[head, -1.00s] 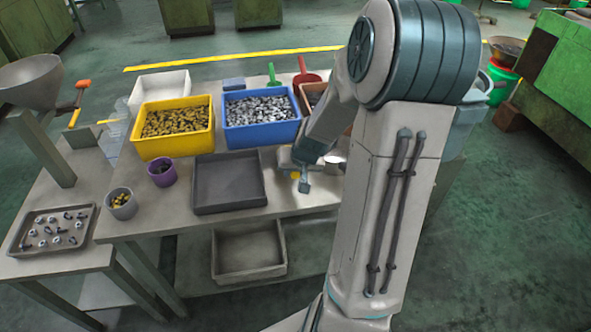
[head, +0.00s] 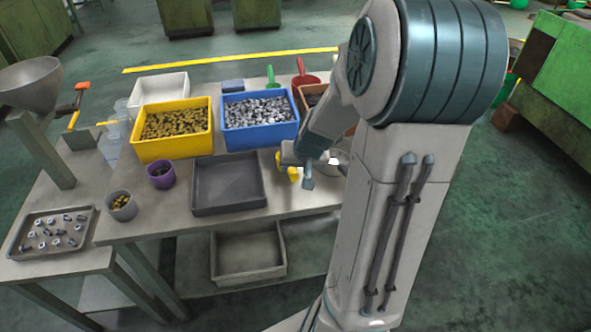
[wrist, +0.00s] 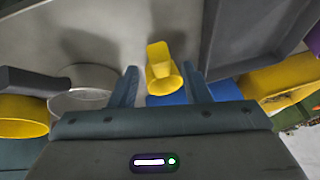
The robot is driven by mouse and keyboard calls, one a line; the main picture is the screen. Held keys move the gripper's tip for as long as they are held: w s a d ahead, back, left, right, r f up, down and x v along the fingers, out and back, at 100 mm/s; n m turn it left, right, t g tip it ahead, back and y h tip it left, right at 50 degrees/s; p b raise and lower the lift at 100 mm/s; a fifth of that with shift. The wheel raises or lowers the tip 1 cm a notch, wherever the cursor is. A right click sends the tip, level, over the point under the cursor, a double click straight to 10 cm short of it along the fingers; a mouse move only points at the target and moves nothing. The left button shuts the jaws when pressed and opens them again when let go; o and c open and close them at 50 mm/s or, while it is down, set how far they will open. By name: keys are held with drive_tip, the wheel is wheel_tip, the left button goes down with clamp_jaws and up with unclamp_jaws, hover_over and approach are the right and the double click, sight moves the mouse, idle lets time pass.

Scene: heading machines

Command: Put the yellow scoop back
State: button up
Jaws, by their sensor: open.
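The yellow scoop (wrist: 158,58) lies on the table between my two fingers in the wrist view. In the head view a bit of it (head: 292,174) shows beside my fingers; the rest is hidden. My gripper (wrist: 162,72) is open, one finger on each side of the scoop, with gaps visible. In the head view my gripper (head: 299,171) is low over the table, right of the dark tray. The yellow bin (head: 172,152) of brass-coloured parts and the blue bin (head: 260,143) of silvery parts stand behind the dark tray.
The dark tray (head: 228,207) lies left of my gripper. A metal bowl (wrist: 84,76) and a dark handle (wrist: 32,82) are at left in the wrist view. A green scoop (head: 270,75) and red scoop (head: 303,79) stand at the back.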

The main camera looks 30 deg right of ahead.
drive_tip(key=v, duration=0.7)
drive_tip(key=s+a+r+n+g, duration=0.2)
drive_tip(key=s+a+r+n, duration=0.2)
drive_tip(key=s+a, duration=0.9)
drive_tip(key=shift+s+a+r+g+p, duration=0.3)
drive_tip(key=shift+s+a+r+p, duration=0.05)
drive_tip(key=shift+r, duration=0.15)
drive_tip(key=p+v, duration=0.2)
drive_tip(key=shift+w+r+p, duration=0.25)
drive_tip(key=shift+r+p, duration=0.1)
drive_tip(key=shift+r, duration=0.15)
